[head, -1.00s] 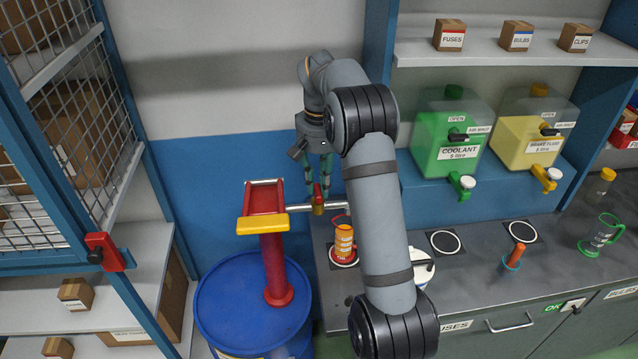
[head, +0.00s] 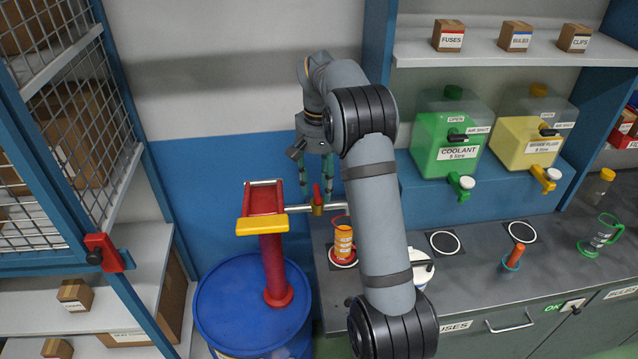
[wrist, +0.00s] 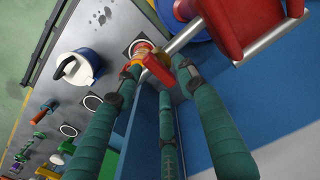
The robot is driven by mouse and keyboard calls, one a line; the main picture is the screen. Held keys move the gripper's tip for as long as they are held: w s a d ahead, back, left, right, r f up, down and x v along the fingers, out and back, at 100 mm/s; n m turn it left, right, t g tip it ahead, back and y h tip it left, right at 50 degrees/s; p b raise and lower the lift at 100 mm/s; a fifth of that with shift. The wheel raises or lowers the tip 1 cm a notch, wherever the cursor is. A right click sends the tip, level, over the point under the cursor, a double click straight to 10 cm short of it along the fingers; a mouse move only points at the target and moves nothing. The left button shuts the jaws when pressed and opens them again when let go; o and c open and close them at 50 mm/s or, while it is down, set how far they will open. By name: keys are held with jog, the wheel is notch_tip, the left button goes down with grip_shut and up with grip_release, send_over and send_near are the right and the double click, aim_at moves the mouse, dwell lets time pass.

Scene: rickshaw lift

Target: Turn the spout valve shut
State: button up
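The spout valve is a small brass body with a red lever (head: 317,193) on the grey spout pipe (head: 300,208) of the red and yellow pump (head: 272,240). The lever stands up from the pipe in the head view. In the wrist view the red lever (wrist: 158,70) lies between my fingertips. My gripper (head: 316,190) points down over the valve with its green fingers apart. It also shows in the wrist view (wrist: 157,72), open, with a finger on either side of the lever. I cannot tell whether a finger touches it.
The pump stands on a blue drum (head: 235,310). An orange jug (head: 343,243) stands under the spout end on the grey counter (head: 470,270). A white container (head: 422,268) is partly behind my arm. Coolant (head: 445,140) and brake fluid (head: 525,140) tanks stand at the right.

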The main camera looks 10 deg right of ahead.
jog(key=shift+r, duration=0.1)
notch_tip(320, 180, up, 12)
dwell(0.7)
jog(key=shift+f, duration=0.2)
dwell(0.3)
notch_tip(320, 180, down, 12)
jog(key=shift+r, duration=0.1)
dwell(0.6)
